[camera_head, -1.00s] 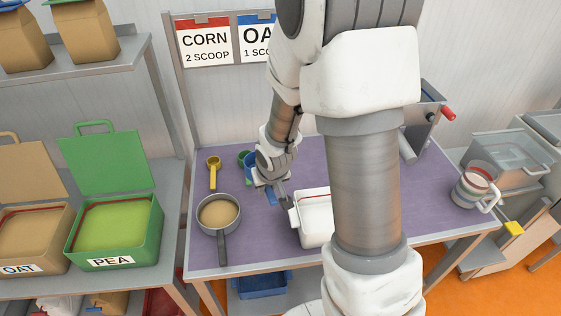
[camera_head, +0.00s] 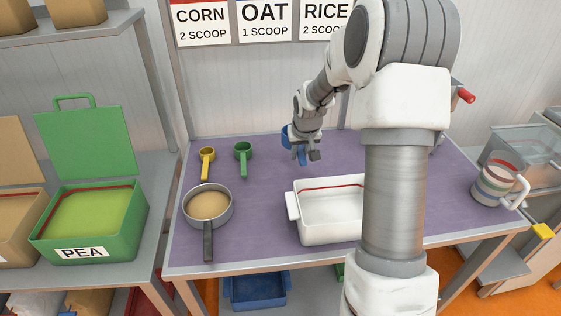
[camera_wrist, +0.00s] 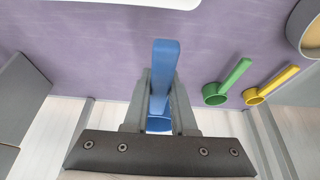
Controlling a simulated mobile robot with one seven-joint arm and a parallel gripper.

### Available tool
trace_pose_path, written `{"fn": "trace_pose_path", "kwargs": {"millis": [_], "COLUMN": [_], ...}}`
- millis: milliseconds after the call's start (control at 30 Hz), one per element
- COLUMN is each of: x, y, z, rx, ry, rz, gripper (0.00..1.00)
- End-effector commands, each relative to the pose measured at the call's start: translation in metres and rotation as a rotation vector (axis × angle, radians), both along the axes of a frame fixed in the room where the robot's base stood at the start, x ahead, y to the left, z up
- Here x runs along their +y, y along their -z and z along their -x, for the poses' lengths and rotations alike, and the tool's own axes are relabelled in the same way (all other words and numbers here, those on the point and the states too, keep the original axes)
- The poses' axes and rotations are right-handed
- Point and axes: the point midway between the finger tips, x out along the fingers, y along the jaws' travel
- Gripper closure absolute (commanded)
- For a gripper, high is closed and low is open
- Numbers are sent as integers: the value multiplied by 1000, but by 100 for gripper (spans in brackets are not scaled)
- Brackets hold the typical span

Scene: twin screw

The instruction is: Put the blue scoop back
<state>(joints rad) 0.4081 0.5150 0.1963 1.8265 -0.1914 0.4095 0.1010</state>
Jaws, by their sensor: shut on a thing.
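The blue scoop (camera_head: 286,133) is held in my gripper (camera_head: 306,155) over the back of the purple table, right of the green scoop. In the wrist view its blue handle (camera_wrist: 165,60) stands between the two grey fingers (camera_wrist: 160,90), which are shut on it. Part of the cup shows below, between the fingers. I cannot tell whether the scoop touches the table. The green scoop (camera_head: 243,150) and the yellow scoop (camera_head: 207,155) lie side by side to the left, handles toward the front; they also show in the wrist view (camera_wrist: 216,92) (camera_wrist: 257,96).
A pan of tan contents (camera_head: 228,217) stands at the front left of the table. A white tray (camera_head: 292,212) stands at front centre, partly behind my arm. A striped mug (camera_head: 490,188) is at right. Signs (camera_head: 264,22) hang at the back.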

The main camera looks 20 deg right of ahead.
Motion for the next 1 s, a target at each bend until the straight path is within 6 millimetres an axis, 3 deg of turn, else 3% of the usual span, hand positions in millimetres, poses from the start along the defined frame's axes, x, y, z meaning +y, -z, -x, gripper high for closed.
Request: {"fn": "trace_pose_path", "kwargs": {"millis": [200, 400, 667, 900, 1000], "x": [13, 20, 23, 24, 23], "y": [30, 48, 59, 92, 95], "z": [-45, -77, -88, -88, -88], "rx": [2, 0, 1, 1, 0], "ry": [-3, -2, 0, 0, -1], "rz": [-1, 0, 0, -1, 0], "gripper": [100, 100, 100, 100, 100]}}
